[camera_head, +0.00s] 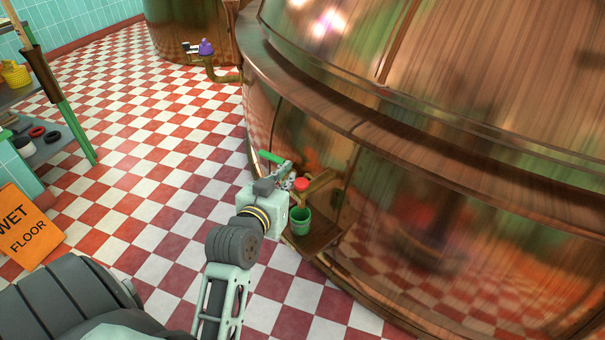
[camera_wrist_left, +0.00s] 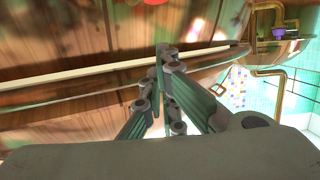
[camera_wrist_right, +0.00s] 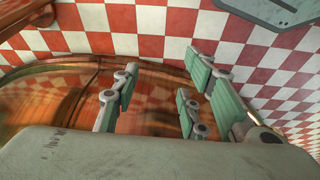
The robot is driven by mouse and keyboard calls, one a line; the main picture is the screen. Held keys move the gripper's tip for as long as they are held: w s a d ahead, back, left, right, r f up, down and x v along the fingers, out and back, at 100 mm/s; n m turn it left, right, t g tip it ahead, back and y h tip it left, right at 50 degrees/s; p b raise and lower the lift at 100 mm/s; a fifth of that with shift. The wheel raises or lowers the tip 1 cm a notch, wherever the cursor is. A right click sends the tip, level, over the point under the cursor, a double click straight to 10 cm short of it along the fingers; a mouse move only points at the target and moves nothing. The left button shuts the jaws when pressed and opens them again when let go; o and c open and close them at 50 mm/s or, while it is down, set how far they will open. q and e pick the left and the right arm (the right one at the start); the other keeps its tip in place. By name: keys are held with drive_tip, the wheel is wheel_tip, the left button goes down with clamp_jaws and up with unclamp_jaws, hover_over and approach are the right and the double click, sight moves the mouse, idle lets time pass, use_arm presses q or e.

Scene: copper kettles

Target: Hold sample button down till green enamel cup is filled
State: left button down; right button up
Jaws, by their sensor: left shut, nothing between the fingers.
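The green enamel cup (camera_head: 300,222) stands upright on a small wooden shelf (camera_head: 318,236) at the foot of the copper kettle. Its inside is too small to tell how full it is. A red round button (camera_head: 301,184) shows just above the cup. My left gripper (camera_head: 288,181) is shut and empty, with its tips close beside the red button; I cannot tell whether they touch it. In the left wrist view its fingers (camera_wrist_left: 165,52) meet, and a red patch shows at the top edge. My right gripper (camera_wrist_right: 160,85) is open and empty above the checkered floor and copper.
The large copper kettle (camera_head: 440,180) fills the right side. A green handle (camera_head: 271,157) sits just beyond my left gripper. An orange wet floor sign (camera_head: 28,228) stands at the left. A second kettle (camera_head: 185,30) stands at the back. The checkered floor between is clear.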

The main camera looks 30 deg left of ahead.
use_arm(q)
drive_tip(key=b+x, duration=0.1)
drive_tip(key=x, duration=0.4)
drive_tip(key=b, duration=0.1)
hover_over(301, 187)
drive_tip(key=shift+s+f, duration=0.15)
drive_tip(key=shift+f, duration=0.4)
wheel_tip(301, 187, down, 4)
drive_tip(key=shift+r+b, duration=0.2)
drive_tip(key=shift+b, duration=0.7)
drive_tip(key=shift+f, duration=0.2)
use_arm(e)
drive_tip(key=w+a+r+t+y, duration=0.1)
drive_tip(key=w+a+r+t, duration=0.1)
drive_tip(key=w, duration=0.4)
drive_tip(key=w+a+r+t, duration=0.2)
drive_tip(key=w+r+t, duration=0.1)
drive_tip(key=w+t, duration=0.2)
drive_tip(key=shift+w+a+y, duration=0.2)
drive_tip(key=shift+w+y, duration=0.2)
drive_tip(key=shift+w, duration=0.7)
use_arm(q)
drive_tip(key=shift+f, duration=0.15)
use_arm(e)
drive_tip(key=shift+s, duration=0.1)
